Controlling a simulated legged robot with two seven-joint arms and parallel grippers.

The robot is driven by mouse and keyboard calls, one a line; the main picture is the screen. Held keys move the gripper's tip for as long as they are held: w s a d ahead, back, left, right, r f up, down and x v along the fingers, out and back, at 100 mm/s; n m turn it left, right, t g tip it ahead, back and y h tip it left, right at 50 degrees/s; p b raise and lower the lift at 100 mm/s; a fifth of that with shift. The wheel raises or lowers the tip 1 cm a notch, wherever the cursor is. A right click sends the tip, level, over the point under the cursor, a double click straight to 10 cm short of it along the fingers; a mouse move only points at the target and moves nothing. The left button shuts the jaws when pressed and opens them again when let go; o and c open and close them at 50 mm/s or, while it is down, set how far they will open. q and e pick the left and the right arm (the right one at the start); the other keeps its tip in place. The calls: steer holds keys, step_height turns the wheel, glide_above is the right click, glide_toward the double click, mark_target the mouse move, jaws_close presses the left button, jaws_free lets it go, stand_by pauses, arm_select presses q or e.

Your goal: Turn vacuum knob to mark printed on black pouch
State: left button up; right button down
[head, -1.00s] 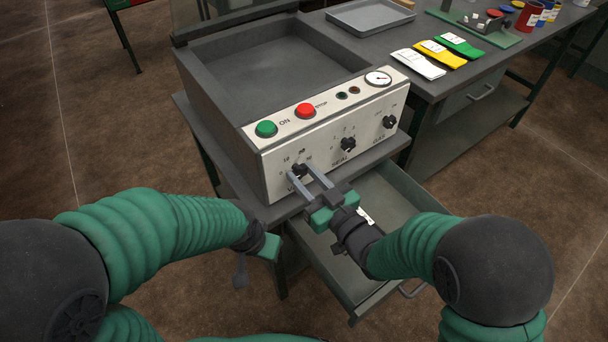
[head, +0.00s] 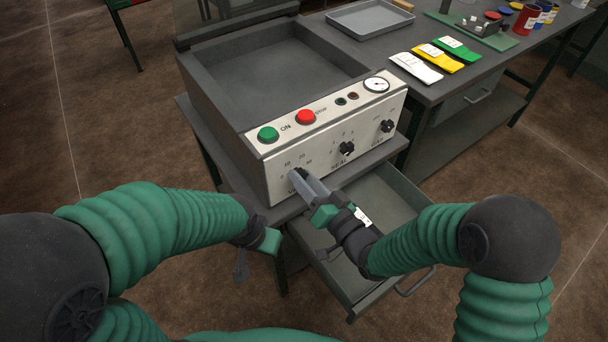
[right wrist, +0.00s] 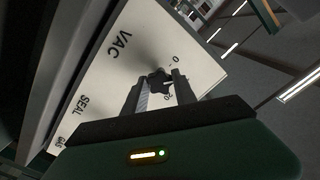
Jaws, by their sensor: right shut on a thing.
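The vacuum knob (head: 297,171) is the leftmost of the dark knobs on the machine's white front panel, partly hidden by my right gripper (head: 303,180). The right wrist view shows the black knob (right wrist: 158,77) between the two fingers of this gripper (right wrist: 159,84), shut on it. "VAC" and the scale numbers 0 and 20 show around the knob there. My left gripper (head: 267,243) hangs low at the left of the drawer, away from the panel; its fingers are not clear.
The panel (head: 325,145) also carries a green button (head: 268,134), a red button (head: 306,117), a gauge (head: 376,85) and two more knobs. An open drawer (head: 402,200) juts out below. White, yellow and green pouches (head: 450,60) lie on the bench behind.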

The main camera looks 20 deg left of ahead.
steer(key=shift+w+d+m+p, duration=0.1)
steer(key=shift+m+p, duration=1)
steer(key=shift+m, duration=1.1)
steer(key=c, duration=1.3)
jaws_free()
steer(key=o, duration=0.3)
